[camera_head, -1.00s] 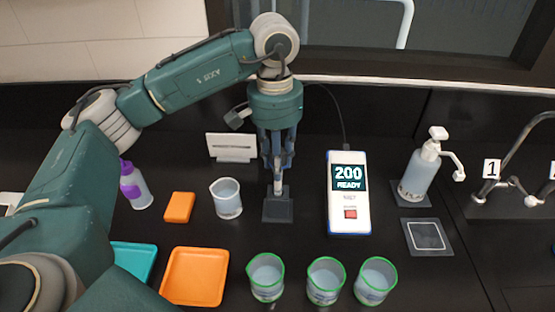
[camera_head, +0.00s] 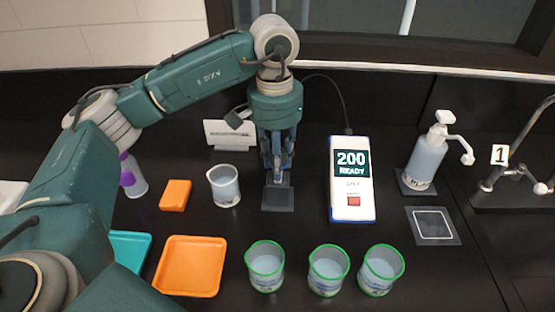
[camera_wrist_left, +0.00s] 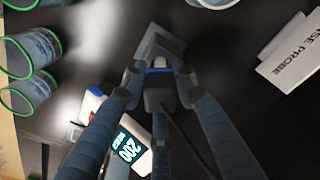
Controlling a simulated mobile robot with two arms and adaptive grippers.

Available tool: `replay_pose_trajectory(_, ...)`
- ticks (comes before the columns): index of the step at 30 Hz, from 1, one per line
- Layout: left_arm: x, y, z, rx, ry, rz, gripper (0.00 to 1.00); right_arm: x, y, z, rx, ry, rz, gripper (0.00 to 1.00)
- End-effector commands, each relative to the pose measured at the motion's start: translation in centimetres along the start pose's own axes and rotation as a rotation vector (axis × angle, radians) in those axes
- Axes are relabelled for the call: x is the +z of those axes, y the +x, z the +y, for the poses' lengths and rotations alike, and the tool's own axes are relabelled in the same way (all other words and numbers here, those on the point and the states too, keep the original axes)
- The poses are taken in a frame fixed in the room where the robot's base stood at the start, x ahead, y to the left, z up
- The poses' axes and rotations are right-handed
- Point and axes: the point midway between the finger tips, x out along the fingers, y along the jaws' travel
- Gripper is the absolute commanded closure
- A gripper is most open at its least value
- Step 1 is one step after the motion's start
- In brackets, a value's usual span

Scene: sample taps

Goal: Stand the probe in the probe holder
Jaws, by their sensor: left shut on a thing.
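My left gripper (camera_head: 277,168) is shut on the probe, directly above the probe holder. In the left wrist view the probe's dark body (camera_wrist_left: 159,93) sits between the fingers of the gripper (camera_wrist_left: 158,80), with a cable trailing back. The probe holder (camera_head: 278,198) is a small dark grey square block on the black bench. It also shows in the left wrist view (camera_wrist_left: 168,40), just beyond the probe. The probe's lower end is hidden, so I cannot tell how far it is in the holder. My right gripper is out of view.
A white meter (camera_head: 351,185) reading "200 READY" stands to the right. A beaker (camera_head: 224,187) and an orange block (camera_head: 175,195) are to the left. Several green-rimmed beakers (camera_head: 266,268) and an orange tray (camera_head: 190,267) are in front. A white label card (camera_wrist_left: 292,50) stands behind.

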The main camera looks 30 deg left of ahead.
Motion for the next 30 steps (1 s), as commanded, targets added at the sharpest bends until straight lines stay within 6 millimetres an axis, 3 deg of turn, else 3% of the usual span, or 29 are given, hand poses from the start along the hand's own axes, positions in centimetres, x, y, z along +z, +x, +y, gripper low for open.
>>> replay_pose_trajectory(7, -0.02, -0.06, -0.01, 0.0, 0.0, 0.001, 1.0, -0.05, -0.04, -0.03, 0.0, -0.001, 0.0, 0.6)
replay_pose_trajectory(8, -0.01, -0.06, -0.01, 0.0, 0.0, 0.001, 0.69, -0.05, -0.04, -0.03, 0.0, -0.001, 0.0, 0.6)
replay_pose_trajectory(11, -0.01, -0.06, -0.01, 0.0, 0.0, 0.001, 0.49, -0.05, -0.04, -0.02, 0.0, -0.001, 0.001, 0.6)
replay_pose_trajectory(17, -0.01, -0.05, -0.01, 0.0, 0.0, 0.0, 0.49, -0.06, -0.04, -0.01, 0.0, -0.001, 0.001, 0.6)
replay_pose_trajectory(21, 0.0, -0.03, -0.01, 0.0, 0.0, 0.0, 0.25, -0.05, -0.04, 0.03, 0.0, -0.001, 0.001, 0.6)
replay_pose_trajectory(30, 0.0, -0.03, -0.01, 0.0, 0.0, 0.0, 0.24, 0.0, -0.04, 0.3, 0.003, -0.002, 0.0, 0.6)
